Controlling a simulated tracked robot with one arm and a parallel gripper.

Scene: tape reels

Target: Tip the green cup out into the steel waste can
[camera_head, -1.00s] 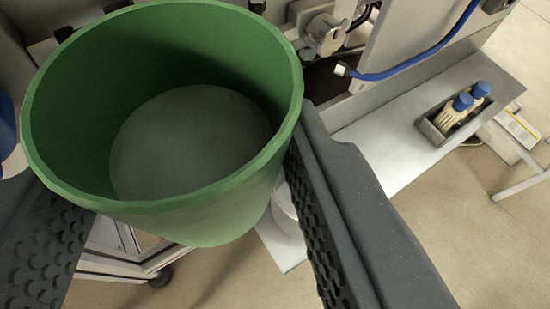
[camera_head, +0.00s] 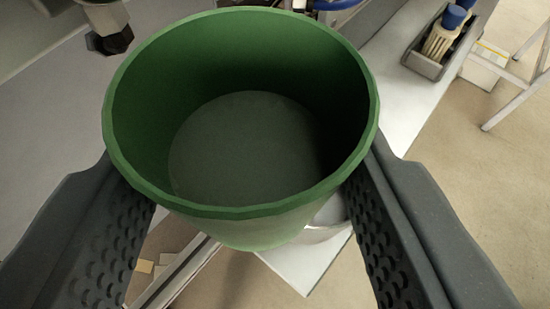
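The green cup (camera_head: 240,215) is large in the middle of the view, its open mouth towards the camera. I see a plain, dull grey-green bottom inside and no separate items. My gripper (camera_head: 245,185) has one dark, studded finger on each side of the cup, both against its wall, so it is shut on the cup. Behind the cup's lower right side, a pale, rounded, metal-looking thing (camera_head: 328,222) shows in part. It may be the steel waste can, but the cup and the right finger hide most of it.
Grey equipment lies at the left. Beige floor is open at the right.

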